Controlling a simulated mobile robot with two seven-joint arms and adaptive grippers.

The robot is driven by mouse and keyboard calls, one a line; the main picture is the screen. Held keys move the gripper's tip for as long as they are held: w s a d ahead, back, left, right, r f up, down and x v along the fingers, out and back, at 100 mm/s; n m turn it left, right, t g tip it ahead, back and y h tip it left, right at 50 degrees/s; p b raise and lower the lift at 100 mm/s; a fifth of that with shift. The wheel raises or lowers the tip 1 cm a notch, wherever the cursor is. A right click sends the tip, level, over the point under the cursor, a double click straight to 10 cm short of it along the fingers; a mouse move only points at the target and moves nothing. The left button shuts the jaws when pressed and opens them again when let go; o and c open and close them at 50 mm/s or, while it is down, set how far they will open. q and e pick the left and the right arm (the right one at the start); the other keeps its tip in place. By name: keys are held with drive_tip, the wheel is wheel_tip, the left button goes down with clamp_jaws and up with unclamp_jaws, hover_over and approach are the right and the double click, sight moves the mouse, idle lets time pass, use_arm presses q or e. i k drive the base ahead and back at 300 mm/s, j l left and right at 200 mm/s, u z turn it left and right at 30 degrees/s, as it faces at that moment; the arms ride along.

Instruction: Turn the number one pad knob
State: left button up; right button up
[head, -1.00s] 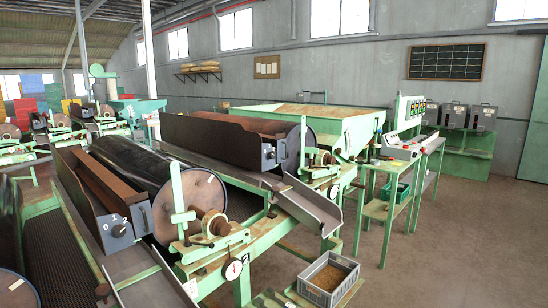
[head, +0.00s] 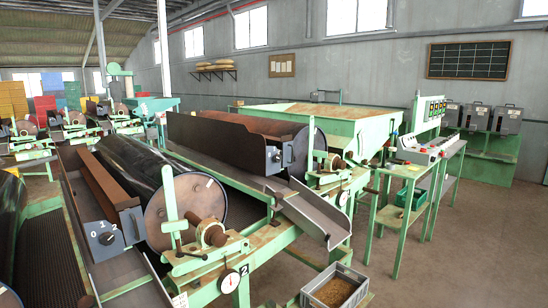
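Two knobs show on drum sorters. The nearer dark knob (head: 107,238) is on the grey end plate of a long brown trough at the left, with the marks 0, 1 and 2 around it. The farther dark knob (head: 276,158) is on the end of another trough at the middle; its marks are too small to read. The near green frame bears a "2" beside a round dial (head: 230,281). I cannot see a number one label on any machine. Neither of my grippers is in view.
A grey crate (head: 357,277) of brown material stands low at the front. A green stand (head: 395,217) and a control desk (head: 428,148) are at the right. Bare floor (head: 470,255) lies right of them. A large drum (head: 186,213) and a grey chute (head: 312,212) jut out at the front.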

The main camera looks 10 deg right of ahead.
sight(277, 159)
drive_tip(key=i+l+u, duration=0.1)
drive_tip(key=l, duration=0.25)
drive_tip(key=i+l+u, duration=0.15)
drive_tip(key=i+l, duration=0.15)
drive_tip(key=i+l+u, duration=0.1)
drive_tip(key=l, duration=0.3)
